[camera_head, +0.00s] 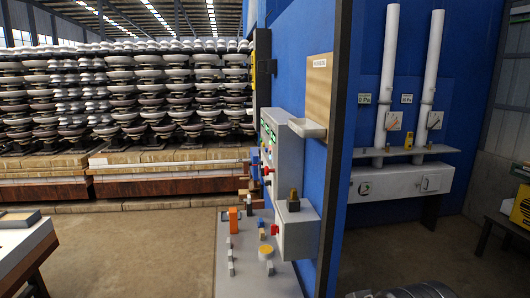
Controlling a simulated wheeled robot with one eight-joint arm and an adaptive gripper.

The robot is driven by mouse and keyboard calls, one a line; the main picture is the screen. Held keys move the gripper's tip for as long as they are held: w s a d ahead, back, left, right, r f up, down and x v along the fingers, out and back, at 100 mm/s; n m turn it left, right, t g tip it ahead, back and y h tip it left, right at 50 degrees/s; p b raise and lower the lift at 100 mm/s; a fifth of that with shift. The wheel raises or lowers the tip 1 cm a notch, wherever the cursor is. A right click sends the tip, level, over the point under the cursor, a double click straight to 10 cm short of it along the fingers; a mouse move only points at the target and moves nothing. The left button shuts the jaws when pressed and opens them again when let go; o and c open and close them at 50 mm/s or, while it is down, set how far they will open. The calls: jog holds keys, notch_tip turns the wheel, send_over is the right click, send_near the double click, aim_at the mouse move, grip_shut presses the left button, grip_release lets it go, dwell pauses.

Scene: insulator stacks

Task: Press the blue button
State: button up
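A small blue part (255,160) sticks out from the front of the grey control cabinet (283,160) on the blue wall. It looks like the blue button, but it is too small to be sure. A red part (266,171) sits just below and to the right of it, and green parts (268,133) sit higher on the same face. The cabinet face is seen at a steep angle, so its details are hard to tell. My gripper does not show; only a dark rounded shape, perhaps part of my arm, shows at the bottom edge.
A low grey panel (224,277) with small levers, an orange block (233,220) and a yellow knob (266,253) stands below the cabinet. A grey box (298,235) juts out beside it. Insulator stacks (120,95) fill the back left. The floor (140,250) at left centre is clear.

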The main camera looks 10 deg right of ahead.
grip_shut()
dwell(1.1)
